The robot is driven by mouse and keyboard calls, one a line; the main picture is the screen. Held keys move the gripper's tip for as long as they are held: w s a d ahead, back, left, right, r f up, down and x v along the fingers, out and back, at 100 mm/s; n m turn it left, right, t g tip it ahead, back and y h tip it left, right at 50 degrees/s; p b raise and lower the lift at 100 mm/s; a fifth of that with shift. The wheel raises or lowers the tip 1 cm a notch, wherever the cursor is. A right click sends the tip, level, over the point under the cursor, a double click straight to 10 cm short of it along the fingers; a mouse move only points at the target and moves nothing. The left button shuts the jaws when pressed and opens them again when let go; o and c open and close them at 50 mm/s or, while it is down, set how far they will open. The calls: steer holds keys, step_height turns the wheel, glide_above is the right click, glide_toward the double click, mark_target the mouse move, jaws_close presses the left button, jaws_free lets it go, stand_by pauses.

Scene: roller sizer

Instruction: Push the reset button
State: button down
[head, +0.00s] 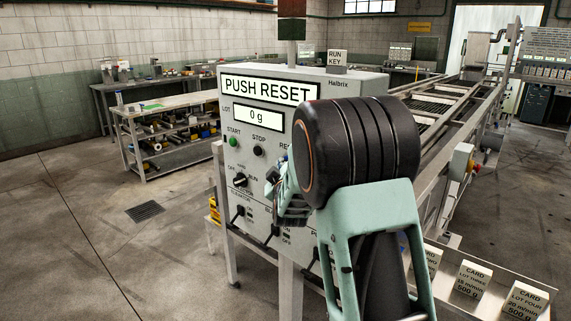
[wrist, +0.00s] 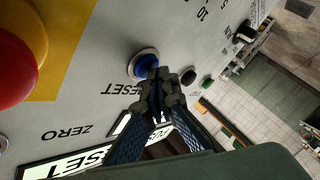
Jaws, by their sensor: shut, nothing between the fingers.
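The reset button is a round blue button (wrist: 145,64) in a metal ring, beside the upside-down RESET label in the wrist view. In the head view my arm hides most of the button and its label. My gripper (wrist: 168,76) is shut and empty. Its dark fingertips are right beside the blue button and overlap its edge in the wrist view. I cannot tell whether they touch it. In the head view my gripper (head: 274,178) is in front of the grey control panel (head: 240,160). The panel's display (head: 268,89) reads PUSH RESET.
A black stop button (head: 258,151) and a green start button (head: 234,142) are on the panel, with a selector knob (head: 240,180) below. A large red button (wrist: 16,70) on yellow is at the wrist view's left. Cards (head: 473,278) stand on a tray at lower right.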

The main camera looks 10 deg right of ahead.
steer(key=shift+d, duration=0.2)
stand_by(0.4)
steer(key=shift+s+a+b, duration=0.45)
steer(key=shift+s+a, duration=0.05)
steer(key=shift+a, duration=0.3)
steer(key=shift+s+a, duration=0.75)
steer(key=shift+a, duration=0.25)
steer(key=shift+s+a, duration=0.75)
steer(key=shift+a, duration=0.25)
